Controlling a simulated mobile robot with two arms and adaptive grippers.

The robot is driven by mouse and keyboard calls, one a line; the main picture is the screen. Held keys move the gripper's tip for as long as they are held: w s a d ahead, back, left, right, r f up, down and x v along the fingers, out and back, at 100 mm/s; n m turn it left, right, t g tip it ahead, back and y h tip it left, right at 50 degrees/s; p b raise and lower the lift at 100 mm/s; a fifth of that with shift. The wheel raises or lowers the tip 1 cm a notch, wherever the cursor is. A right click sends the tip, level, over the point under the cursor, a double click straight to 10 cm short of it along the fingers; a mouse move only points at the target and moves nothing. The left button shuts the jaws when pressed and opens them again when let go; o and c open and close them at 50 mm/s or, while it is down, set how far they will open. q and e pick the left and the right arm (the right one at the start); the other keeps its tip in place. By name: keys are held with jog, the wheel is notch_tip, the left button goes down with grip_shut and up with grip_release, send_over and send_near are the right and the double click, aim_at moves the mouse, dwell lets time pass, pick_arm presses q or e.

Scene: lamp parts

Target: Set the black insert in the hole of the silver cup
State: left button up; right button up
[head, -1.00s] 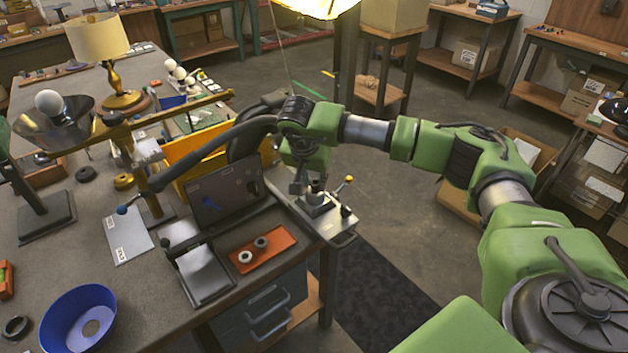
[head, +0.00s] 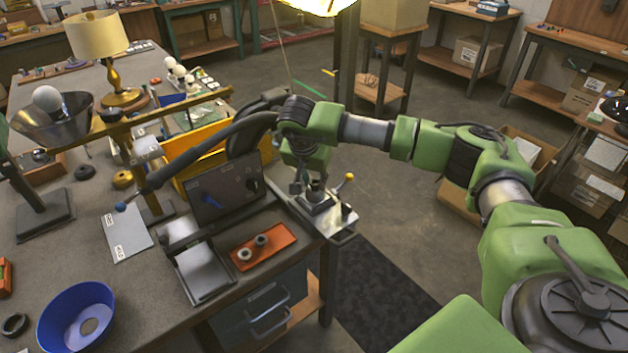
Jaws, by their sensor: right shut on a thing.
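My right gripper (head: 307,188) is over the metal fixture plate (head: 343,222) at the table's right corner, pointing down. Its fingers are small and partly hidden by the wrist. It is shut on a small dark piece (head: 316,187), which looks like the black insert. The piece is right at a small silver part on the fixture, which may be the silver cup. I cannot tell whether the piece is inside the cup, touching it or just above it. My left gripper is not in view.
An orange tray (head: 272,258) with two small round parts lies left of the fixture. A dark upright panel (head: 228,196) and a yellow bin (head: 190,160) stand close to the arm. A ball-topped lever (head: 349,177) rises beside the fixture. A blue bowl (head: 58,325) is at front left.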

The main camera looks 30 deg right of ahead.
jog(key=shift+f+b, duration=0.2)
jog(key=shift+b, duration=0.2)
dwell(3.3)
jog(key=shift+r, duration=0.25)
dwell(0.3)
jog(key=shift+f, duration=0.25)
jog(key=shift+r, duration=0.25)
dwell(0.5)
jog(key=shift+f, duration=0.2)
dwell(1.2)
jog(key=shift+r, duration=0.2)
dwell(0.3)
jog(key=o, duration=0.8)
